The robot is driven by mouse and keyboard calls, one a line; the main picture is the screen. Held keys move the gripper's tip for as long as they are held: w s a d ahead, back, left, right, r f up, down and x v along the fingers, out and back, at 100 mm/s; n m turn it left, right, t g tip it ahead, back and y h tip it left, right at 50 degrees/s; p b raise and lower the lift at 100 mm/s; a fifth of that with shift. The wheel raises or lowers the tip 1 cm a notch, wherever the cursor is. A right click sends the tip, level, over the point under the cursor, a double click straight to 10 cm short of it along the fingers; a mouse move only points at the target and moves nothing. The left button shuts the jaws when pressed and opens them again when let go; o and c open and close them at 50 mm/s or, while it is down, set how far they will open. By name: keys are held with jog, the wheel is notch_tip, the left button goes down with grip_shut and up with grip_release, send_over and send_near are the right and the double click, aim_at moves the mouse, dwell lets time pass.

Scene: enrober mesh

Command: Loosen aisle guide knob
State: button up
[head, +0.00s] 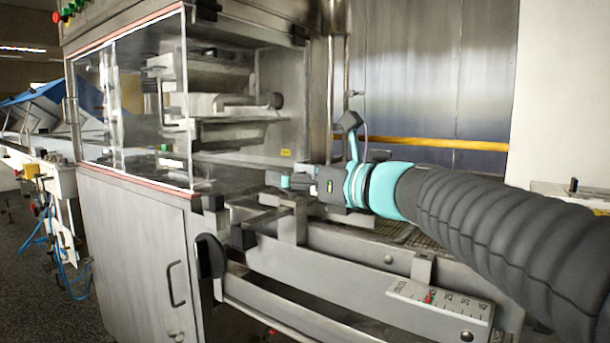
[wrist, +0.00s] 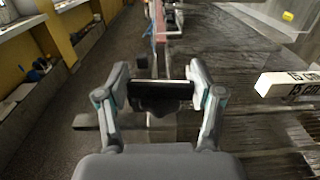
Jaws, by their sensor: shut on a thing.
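My gripper (head: 300,183) is at the end of my arm, over the rail at the front of the machine's outfeed. In the wrist view its two fingers (wrist: 160,78) stand on either side of a dark, wide knob (wrist: 160,94), shut on it. The head view shows the fingers from the side, and the gripper body hides most of what they hold. I cannot tell from these views how far the knob is turned.
A white scale (head: 440,300) with a red mark lies on the front rail; a white marked bar (wrist: 290,84) shows in the wrist view. The glazed hood (head: 130,100) stands left of my gripper.

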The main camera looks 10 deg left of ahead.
jog(key=shift+r, duration=0.15)
jog(key=o, duration=1.2)
jog(key=shift+c, duration=0.2)
jog(key=v, duration=1.2)
